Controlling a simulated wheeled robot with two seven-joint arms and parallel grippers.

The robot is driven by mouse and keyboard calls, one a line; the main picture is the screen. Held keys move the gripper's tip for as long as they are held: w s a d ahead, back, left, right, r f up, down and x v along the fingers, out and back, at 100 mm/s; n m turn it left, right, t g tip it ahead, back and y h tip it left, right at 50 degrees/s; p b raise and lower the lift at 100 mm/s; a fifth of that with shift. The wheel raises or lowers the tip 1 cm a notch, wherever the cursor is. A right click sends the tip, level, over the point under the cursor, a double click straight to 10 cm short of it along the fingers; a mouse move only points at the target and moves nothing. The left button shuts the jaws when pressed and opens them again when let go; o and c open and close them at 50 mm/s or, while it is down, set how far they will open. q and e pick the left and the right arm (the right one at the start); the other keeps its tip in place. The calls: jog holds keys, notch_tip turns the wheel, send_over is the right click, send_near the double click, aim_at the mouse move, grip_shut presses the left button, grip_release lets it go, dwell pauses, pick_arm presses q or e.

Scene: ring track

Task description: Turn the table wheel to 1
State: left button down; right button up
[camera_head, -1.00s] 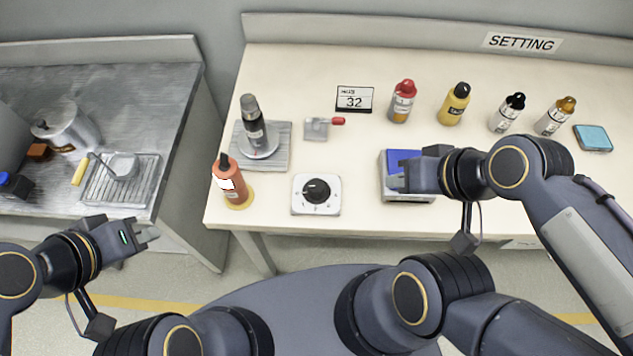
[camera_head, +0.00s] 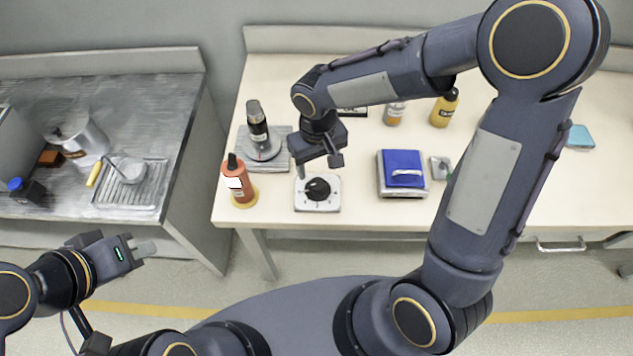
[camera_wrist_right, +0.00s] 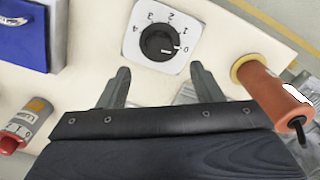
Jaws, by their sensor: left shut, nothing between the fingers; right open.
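The table wheel is a black round knob (camera_head: 318,188) on a white square plate near the table's front edge. In the right wrist view the knob (camera_wrist_right: 160,43) has marks 0 to 4 around it, and its pale pointer mark appears to face 0. My right gripper (camera_head: 318,166) is open and points down just above and behind the knob in the head view. Its two fingers (camera_wrist_right: 160,72) are apart with nothing between them, and the knob shows beyond the tips. My left gripper (camera_head: 146,248) is shut and empty, low at the left, away from the table.
An orange bottle (camera_head: 237,184) stands close left of the wheel. A grey stand with a dark bottle (camera_head: 257,124) is behind it. A scale with a blue box (camera_head: 402,167) is to the right. A side counter (camera_head: 137,97) holds a pot and rack.

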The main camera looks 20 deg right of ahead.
aim_at(317, 183)
notch_tip(317, 183, down, 8)
jog(key=shift+r, duration=0.2)
jog(key=c, duration=1)
jog(key=shift+n, duration=0.4)
jog(key=n+b, duration=0.1)
jog(key=n, duration=0.1)
jog(key=shift+n, duration=0.4)
jog(key=n, duration=0.4)
